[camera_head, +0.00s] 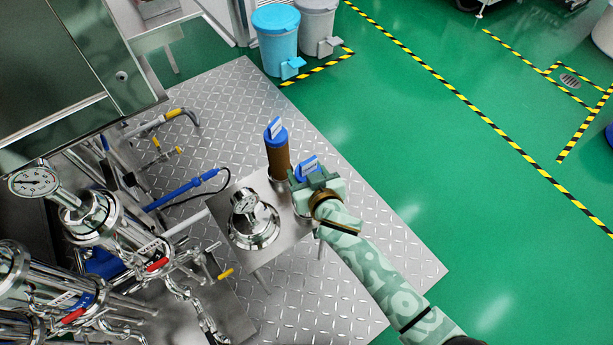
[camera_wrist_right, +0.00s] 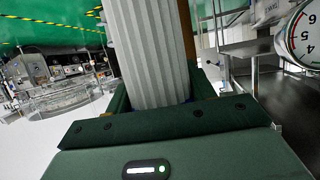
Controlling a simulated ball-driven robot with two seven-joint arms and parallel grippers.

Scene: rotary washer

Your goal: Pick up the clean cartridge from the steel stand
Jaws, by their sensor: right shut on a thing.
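The clean cartridge is a pale, pleated cylinder (camera_wrist_right: 152,50) in the right wrist view. In the head view only its blue cap (camera_head: 306,167) shows, with the body hidden behind my gripper. My right gripper (camera_head: 314,184) is shut on this cartridge at the right edge of the steel stand (camera_head: 287,222). Whether the cartridge touches the stand cannot be told. A brown cartridge (camera_head: 279,159) with a blue cap stands upright just left of it, at the stand's back edge. My left gripper is not in view.
A steel housing with a gauge (camera_head: 252,222) sits on the left of the stand. Pipes, valves and steel vessels (camera_head: 95,215) crowd the left. Blue (camera_head: 276,38) and grey (camera_head: 317,22) bins stand at the back. The green floor (camera_head: 450,190) on the right is clear.

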